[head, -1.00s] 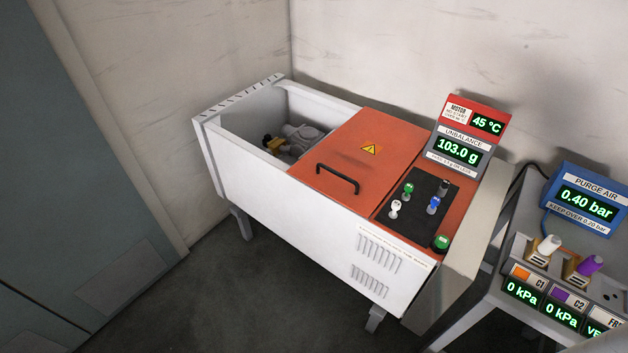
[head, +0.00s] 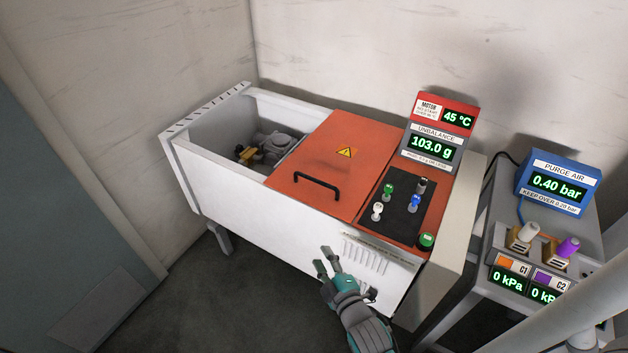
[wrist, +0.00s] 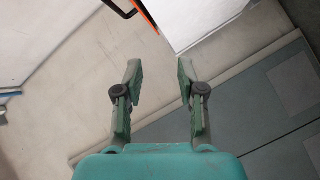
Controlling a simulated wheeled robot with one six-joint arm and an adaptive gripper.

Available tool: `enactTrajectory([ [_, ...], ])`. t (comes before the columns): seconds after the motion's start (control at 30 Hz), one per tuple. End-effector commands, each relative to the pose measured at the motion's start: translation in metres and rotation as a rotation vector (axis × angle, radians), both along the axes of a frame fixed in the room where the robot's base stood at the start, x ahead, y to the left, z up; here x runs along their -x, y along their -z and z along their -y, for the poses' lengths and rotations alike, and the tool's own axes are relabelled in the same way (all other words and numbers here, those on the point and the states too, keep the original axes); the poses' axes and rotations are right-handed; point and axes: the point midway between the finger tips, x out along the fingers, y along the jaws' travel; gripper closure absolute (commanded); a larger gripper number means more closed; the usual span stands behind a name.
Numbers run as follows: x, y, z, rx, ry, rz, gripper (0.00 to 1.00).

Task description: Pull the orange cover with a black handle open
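The box's left part is uncovered and shows machinery inside. My gripper (head: 326,259) is in front of the box's front wall, below and a little right of the handle, apart from it. In the wrist view my gripper (wrist: 158,82) has its fingers spread with nothing between them. Part of the handle (wrist: 122,8) and an orange edge show at the top of that view.
The black control panel (head: 398,205) with several coloured knobs lies right of the cover. A red and grey display (head: 437,135) stands behind it. A second stand with a blue purge air display (head: 557,184) is at the right. The open bay (head: 262,150) is at the left.

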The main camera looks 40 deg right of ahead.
Motion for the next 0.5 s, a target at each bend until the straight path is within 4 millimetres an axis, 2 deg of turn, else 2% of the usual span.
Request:
enactTrajectory([
  [0.03, -0.021, -0.006, 0.014, 0.052, 0.012, -0.003, 0.61],
  [0.2, -0.073, -0.023, 0.057, 0.219, 0.044, -0.045, 0.61],
  [0.33, -0.099, -0.036, 0.081, 0.310, 0.062, -0.073, 0.61],
  [0.5, -0.116, -0.044, 0.097, 0.367, 0.073, -0.095, 0.61],
])
